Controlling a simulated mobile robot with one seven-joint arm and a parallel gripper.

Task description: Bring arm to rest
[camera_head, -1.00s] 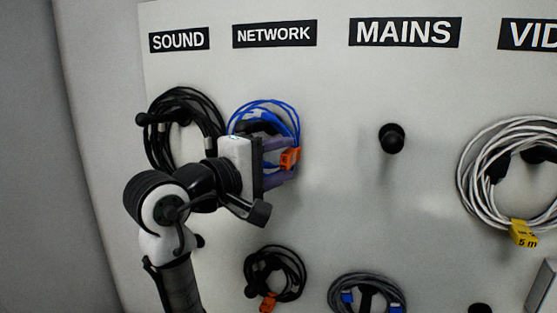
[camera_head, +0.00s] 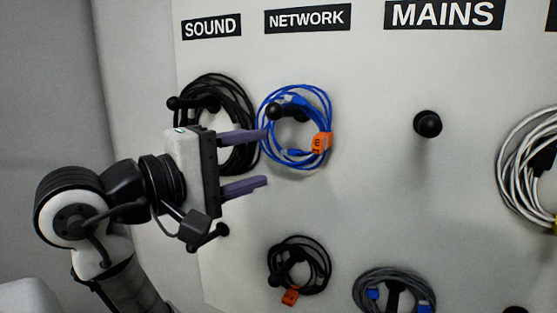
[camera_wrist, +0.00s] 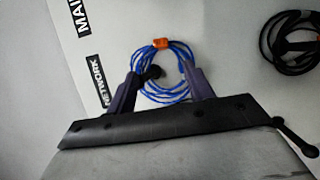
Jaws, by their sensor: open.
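My gripper (camera_head: 266,159) is open and empty, its two purple fingers apart and pointing right, left of the blue cable coil. The blue coil (camera_head: 327,128) hangs on a dark peg under the NETWORK label (camera_head: 307,18) and has an orange tag (camera_head: 322,143). In the wrist view the blue coil (camera_wrist: 166,97) appears beyond and between my fingers (camera_wrist: 160,86), with nothing gripped. The gripper overlaps part of the black coil in the head view.
A black coil (camera_head: 245,105) hangs under SOUND. The peg under MAINS (camera_head: 428,124) is bare. A white coil (camera_head: 511,170) hangs at the right. Below hang a small black coil (camera_head: 324,265) with an orange tag and a grey coil (camera_head: 422,281) with blue connectors.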

